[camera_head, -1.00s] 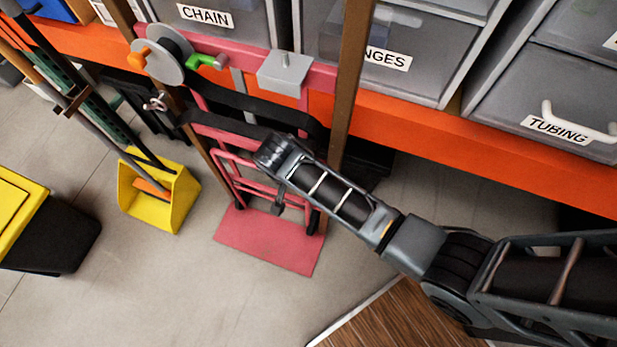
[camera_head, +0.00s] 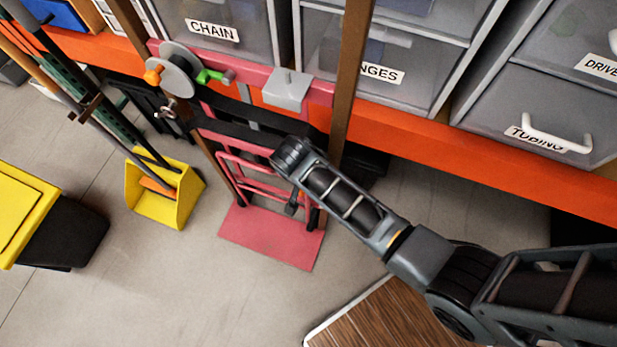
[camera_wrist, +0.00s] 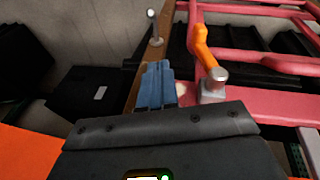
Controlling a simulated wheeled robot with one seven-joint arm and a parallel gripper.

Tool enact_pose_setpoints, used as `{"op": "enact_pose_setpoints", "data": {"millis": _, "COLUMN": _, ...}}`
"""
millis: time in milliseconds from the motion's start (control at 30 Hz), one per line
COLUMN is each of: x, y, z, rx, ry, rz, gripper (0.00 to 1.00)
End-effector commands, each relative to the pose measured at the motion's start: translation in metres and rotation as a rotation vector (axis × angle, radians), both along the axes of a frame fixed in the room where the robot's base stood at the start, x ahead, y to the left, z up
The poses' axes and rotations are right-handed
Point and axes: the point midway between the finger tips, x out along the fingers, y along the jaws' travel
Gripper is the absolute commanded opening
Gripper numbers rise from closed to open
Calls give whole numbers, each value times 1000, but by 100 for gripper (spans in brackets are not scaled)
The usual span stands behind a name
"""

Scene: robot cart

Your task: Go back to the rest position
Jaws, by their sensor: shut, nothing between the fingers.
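My gripper (camera_wrist: 157,86) shows in the wrist view as two blue-grey fingers, closed together and empty. In the head view my arm reaches in from the lower right, and its wrist end stands in front of the pink hand truck (camera_head: 270,237). I cannot clearly make out the fingers there. In the wrist view an orange handle (camera_wrist: 204,46) on a metal knob is right of the fingers, beside the pink frame (camera_wrist: 265,103). Whether the fingers touch anything is not clear, but they grip nothing.
An orange shelf beam (camera_head: 440,150) with grey drawers (camera_head: 560,100) runs behind the truck. A brown post (camera_head: 352,75) stands close to my wrist. A yellow dustpan (camera_head: 160,205) and a yellow-lidded bin (camera_head: 25,205) are at left.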

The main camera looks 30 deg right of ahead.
Motion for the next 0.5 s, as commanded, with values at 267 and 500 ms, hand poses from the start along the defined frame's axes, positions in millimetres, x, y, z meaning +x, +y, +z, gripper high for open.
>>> {"op": "enact_pose_setpoints", "data": {"millis": 267, "x": 0, "y": 0, "z": -1, "rx": 0, "ry": 0, "rz": 0, "gripper": 0}}
{"op": "enact_pose_setpoints", "data": {"millis": 500, "x": -3, "y": 8, "z": -2, "rx": 18, "ry": -11, "rz": 13, "gripper": 0}}
